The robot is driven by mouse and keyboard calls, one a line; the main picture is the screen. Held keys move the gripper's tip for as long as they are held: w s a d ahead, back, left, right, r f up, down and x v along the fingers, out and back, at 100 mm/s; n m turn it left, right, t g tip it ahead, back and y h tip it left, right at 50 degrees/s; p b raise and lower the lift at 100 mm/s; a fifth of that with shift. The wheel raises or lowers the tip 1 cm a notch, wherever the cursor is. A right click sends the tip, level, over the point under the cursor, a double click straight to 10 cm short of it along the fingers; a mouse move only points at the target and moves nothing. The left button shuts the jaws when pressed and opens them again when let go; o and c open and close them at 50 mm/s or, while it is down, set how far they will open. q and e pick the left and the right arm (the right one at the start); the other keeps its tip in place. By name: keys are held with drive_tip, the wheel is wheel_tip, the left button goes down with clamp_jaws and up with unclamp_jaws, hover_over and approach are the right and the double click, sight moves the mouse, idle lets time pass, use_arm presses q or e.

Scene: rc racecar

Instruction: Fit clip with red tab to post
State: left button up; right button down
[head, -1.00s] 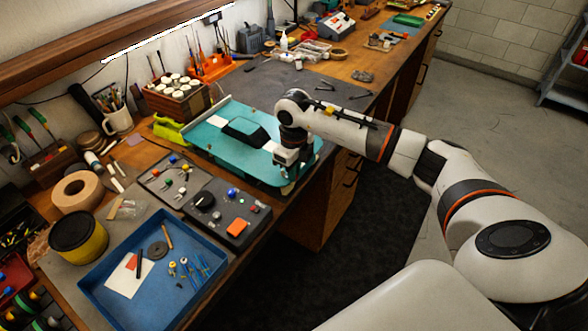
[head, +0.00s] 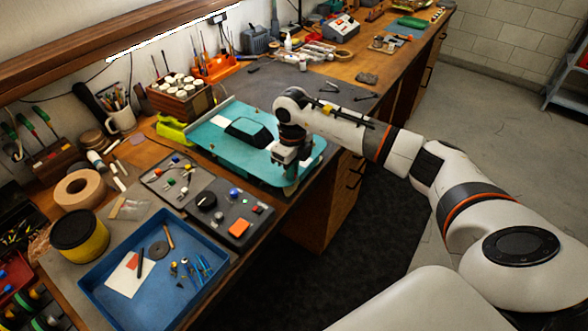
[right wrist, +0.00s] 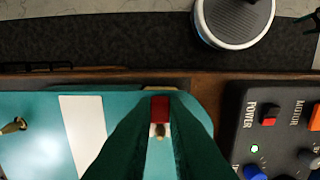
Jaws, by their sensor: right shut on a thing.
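The teal car body (head: 222,138) with a dark window panel lies on the bench in the head view; its edge (right wrist: 60,110) fills the lower left of the right wrist view. My right gripper (head: 290,178) is over its near right corner. In the right wrist view my right gripper (right wrist: 160,118) is shut on the clip's red tab (right wrist: 160,106). A brass post end (right wrist: 160,130) shows just below the tab, between the fingers. I cannot tell whether the clip is around it. Another brass post (right wrist: 14,126) stands at the left. My left gripper is not in view.
A control box (head: 228,212) with knobs and buttons is close to the body, and shows at the right of the wrist view (right wrist: 275,135). A blue tray (head: 110,318) with small parts lies nearer. The bench's front edge runs close by my gripper. The grey mat behind is mostly clear.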

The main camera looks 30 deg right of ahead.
drive_tip(key=shift+w+a, duration=0.1)
drive_tip(key=shift+w, duration=0.15)
drive_tip(key=c, duration=1.4)
unclamp_jaws()
drive_tip(key=shift+o, duration=0.2)
wheel_tip(320, 180, up, 12)
drive_tip(key=b, duration=0.3)
